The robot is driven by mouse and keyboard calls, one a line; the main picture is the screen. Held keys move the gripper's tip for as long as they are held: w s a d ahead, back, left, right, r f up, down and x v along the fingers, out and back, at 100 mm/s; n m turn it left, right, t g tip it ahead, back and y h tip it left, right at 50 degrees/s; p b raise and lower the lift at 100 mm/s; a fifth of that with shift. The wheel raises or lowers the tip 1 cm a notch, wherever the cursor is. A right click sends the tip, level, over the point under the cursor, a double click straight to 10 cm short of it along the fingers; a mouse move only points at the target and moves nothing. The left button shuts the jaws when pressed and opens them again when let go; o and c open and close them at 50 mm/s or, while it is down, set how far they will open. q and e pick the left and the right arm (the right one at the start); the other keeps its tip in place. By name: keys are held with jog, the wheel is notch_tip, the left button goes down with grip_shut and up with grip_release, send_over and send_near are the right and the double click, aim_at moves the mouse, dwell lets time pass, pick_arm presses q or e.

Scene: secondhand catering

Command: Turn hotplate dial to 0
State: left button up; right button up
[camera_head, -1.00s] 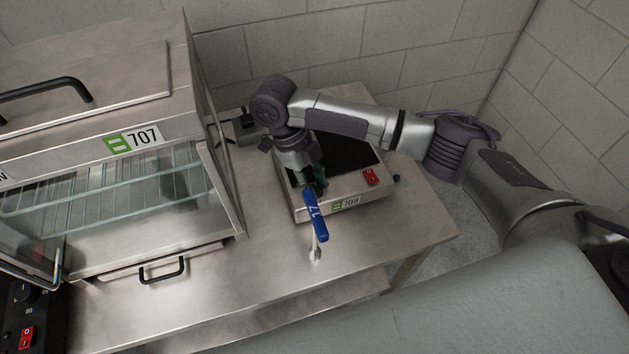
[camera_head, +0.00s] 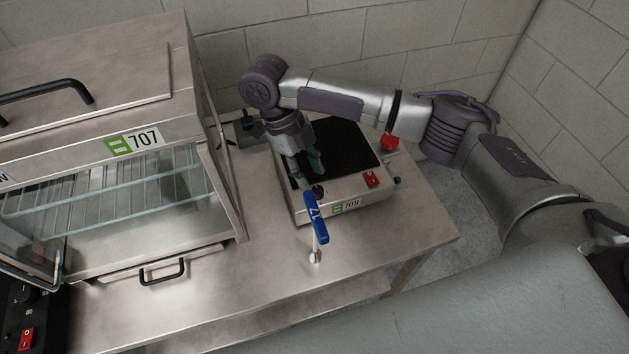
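The hotplate (camera_head: 298,204) with a black top and a 709 label sits on the steel table. Its black dial (camera_head: 318,190) shows at the front, left of a red rocker switch (camera_head: 371,180); the dial's setting is too small to read. My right gripper (camera_head: 306,176) points down over the left part of the hotplate, just behind and left of the dial, apart from it. Its fingers look spread, with a teal pad showing and nothing held. My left gripper is not in view.
A blue lever (camera_head: 316,218) marked 17 stands on a metal stem in front of the hotplate. A glass-sided cabinet (camera_head: 134,141) labelled 707 stands left. A red knob-like object (camera_head: 390,142) is behind the hotplate's right side.

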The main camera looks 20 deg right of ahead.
jog(key=v, duration=0.7)
jog(key=shift+r, duration=0.3)
jog(key=shift+a, duration=0.1)
